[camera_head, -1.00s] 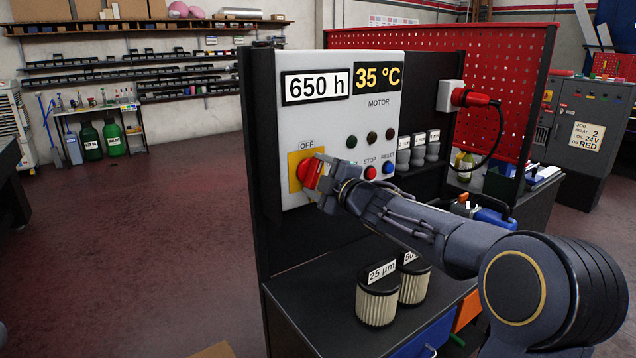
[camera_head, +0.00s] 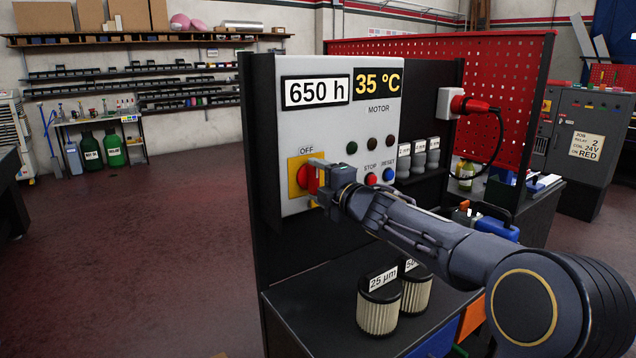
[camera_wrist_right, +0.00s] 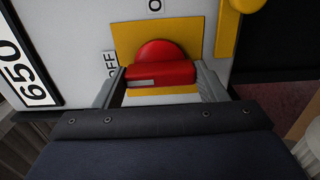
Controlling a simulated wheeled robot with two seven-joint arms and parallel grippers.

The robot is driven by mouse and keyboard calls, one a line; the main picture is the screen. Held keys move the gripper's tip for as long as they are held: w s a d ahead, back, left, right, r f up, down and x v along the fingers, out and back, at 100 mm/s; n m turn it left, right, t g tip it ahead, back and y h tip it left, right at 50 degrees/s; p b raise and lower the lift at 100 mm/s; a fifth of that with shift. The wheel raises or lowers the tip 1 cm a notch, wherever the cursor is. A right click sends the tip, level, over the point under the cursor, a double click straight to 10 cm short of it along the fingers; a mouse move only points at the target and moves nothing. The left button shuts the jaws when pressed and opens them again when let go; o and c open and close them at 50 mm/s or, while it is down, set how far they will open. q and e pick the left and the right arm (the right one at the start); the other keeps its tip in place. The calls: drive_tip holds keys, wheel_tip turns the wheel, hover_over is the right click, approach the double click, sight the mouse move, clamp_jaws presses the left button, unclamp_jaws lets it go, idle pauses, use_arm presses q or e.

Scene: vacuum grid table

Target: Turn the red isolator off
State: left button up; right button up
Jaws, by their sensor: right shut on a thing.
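The red isolator (camera_head: 311,178) is a red rotary handle on a yellow plate (camera_head: 293,179) at the lower left of the white motor panel. In the right wrist view the red handle (camera_wrist_right: 158,75) lies between the two fingers of my right gripper (camera_wrist_right: 160,84), which is shut on it. The white mark on the handle is on the side towards the OFF label (camera_wrist_right: 110,64). In the head view my right gripper (camera_head: 322,182) covers part of the handle, which looks upright below the OFF label (camera_head: 306,150). My left gripper is not in view.
Signal lamps and the red STOP (camera_head: 371,179) and blue RESET (camera_head: 388,174) buttons sit right of the isolator. Filters (camera_head: 378,312) stand on the bench below my right arm. A red plug with a cable (camera_head: 475,105) is at the right.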

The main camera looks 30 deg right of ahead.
drive_tip(key=o, duration=1)
drive_tip(key=s, duration=0.8)
drive_tip(key=shift+d, duration=0.35)
drive_tip(key=shift+w, duration=0.1)
